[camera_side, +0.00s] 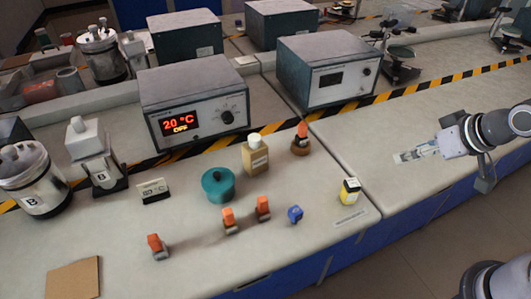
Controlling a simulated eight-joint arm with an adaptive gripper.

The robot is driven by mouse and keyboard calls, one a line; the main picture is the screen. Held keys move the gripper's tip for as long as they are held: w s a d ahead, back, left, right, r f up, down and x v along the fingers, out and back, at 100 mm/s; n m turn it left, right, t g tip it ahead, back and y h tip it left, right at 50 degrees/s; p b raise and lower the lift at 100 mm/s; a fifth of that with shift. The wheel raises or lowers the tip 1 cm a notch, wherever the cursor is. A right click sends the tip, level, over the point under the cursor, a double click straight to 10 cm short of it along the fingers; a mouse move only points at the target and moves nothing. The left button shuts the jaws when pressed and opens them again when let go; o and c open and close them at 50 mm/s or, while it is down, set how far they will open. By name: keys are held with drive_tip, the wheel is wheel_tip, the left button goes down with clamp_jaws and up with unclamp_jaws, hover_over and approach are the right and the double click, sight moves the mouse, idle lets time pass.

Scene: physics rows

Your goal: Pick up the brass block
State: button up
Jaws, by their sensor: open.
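No block is plainly brass at this size. Several small blocks with orange tops and greyish lower parts stand on the bench: one at the front left (157,246), one in the middle (229,221) and one just right of it (263,209). Another orange-topped piece (302,138) stands farther back on a brown round base. I cannot tell which, if any, is the brass block. My gripper (446,140) is at the right, open, above the right-hand bench and well apart from these pieces. Its fingers are small and hard to make out.
A heater box reading 20 °C (193,105) is behind. A brown square (74,278) lies front left. The right-hand bench is mostly clear.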

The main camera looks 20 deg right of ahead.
drive_tip(key=w+a+r+n+g+y, duration=0.1)
drive_tip(key=w+a+r+n, duration=0.1)
drive_tip(key=w+a+n, duration=0.15)
drive_tip(key=w+a+r+n+g, duration=0.1)
drive_tip(key=w+a+r+n, duration=0.1)
drive_tip(key=w+a, duration=0.15)
drive_tip(key=n+g+h, duration=0.1)
drive_tip(key=n+g, duration=0.4)
drive_tip(key=n, duration=0.7)
approach(229, 221)
drive_tip(key=shift+w+d+f, duration=0.15)
drive_tip(key=shift+w+d, duration=0.1)
drive_tip(key=shift+w, duration=0.2)
drive_tip(key=shift+w+d+f, duration=0.15)
drive_tip(key=shift+w+d, duration=0.05)
drive_tip(key=shift+w, duration=0.3)
drive_tip(key=shift+s+a+f+n, duration=0.1)
drive_tip(key=shift+a+f+n, duration=0.15)
drive_tip(key=shift+f, duration=0.05)
drive_tip(key=f, duration=1)
drive_tip(key=shift+s+f, duration=0.25)
drive_tip(key=shift+f, duration=0.05)
clamp_jaws()
